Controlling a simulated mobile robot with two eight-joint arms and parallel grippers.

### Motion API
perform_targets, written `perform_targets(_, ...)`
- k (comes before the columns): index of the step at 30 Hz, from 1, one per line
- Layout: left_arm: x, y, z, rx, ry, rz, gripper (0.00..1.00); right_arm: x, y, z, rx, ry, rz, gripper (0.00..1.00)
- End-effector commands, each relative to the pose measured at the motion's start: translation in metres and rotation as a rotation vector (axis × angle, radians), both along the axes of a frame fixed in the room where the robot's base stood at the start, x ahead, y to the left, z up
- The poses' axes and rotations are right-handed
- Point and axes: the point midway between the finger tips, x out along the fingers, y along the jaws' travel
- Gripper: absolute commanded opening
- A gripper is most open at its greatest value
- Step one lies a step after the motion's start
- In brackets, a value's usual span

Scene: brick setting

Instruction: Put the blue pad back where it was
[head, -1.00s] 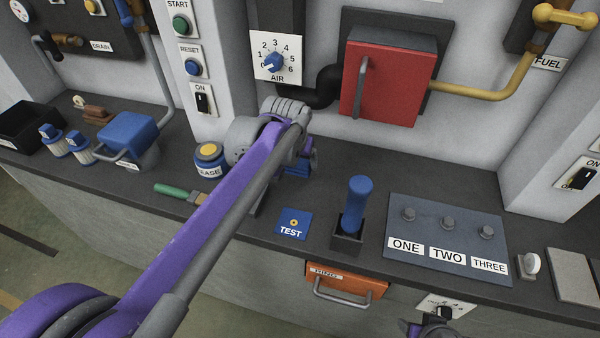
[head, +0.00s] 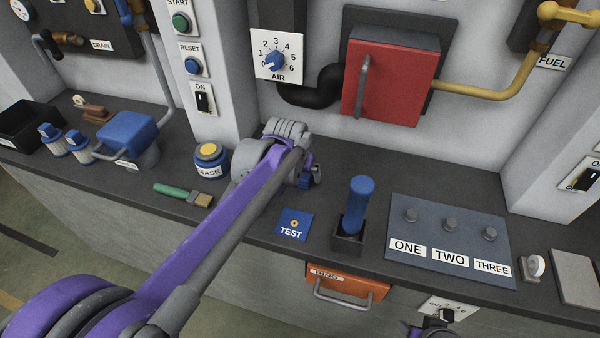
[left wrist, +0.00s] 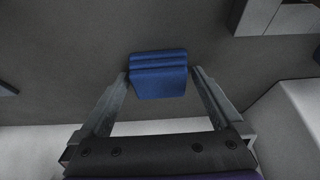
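The blue pad (left wrist: 159,74) is a small block with grooves along its upper part. In the left wrist view it sits between the two fingertips of my left gripper (left wrist: 160,80), which appear to touch its sides. In the head view my left gripper (head: 306,176) is over the bench, behind the TEST plate; a bit of blue shows there, and my arm hides most of the rest. A dark part at the bottom edge looks like my right gripper (head: 432,328); its fingers cannot be made out.
A blue TEST plate (head: 292,225), an upright blue handle (head: 355,210) and a ONE-TWO-THREE panel (head: 448,242) stand on the bench (head: 470,180). A red box (head: 385,85) is on the wall.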

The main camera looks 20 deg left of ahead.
Motion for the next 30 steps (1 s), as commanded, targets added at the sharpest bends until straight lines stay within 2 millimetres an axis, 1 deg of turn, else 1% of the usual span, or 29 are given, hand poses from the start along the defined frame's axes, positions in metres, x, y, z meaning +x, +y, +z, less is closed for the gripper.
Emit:
perform_targets(5,0.0,0.0,0.002,0.0,0.0,0.0,1.0,0.0,0.0,0.001,0.0,0.0,0.0,0.5)
perform_targets(8,-0.003,0.0,0.009,0.0,0.0,0.0,1.0,0.0,0.0,0.003,0.0,-0.001,0.0,0.5)
perform_targets(11,-0.009,0.0,0.024,0.0,0.0,0.0,1.0,0.0,0.0,0.006,0.0,-0.002,0.0,0.5)
perform_targets(18,-0.031,0.001,0.073,0.0,0.0,0.0,1.0,0.001,0.0,0.014,0.0,-0.004,0.0,0.5)
perform_targets(21,-0.039,0.001,0.09,0.0,0.0,0.0,1.0,0.001,0.0,0.016,0.0,-0.005,0.0,0.5)
perform_targets(25,-0.045,0.001,0.105,0.0,0.0,0.0,1.0,0.001,0.0,0.018,0.0,-0.006,0.0,0.5)
perform_targets(30,-0.049,0.001,0.113,0.0,0.0,0.0,1.0,0.001,0.0,0.019,0.0,-0.006,0.0,0.5)
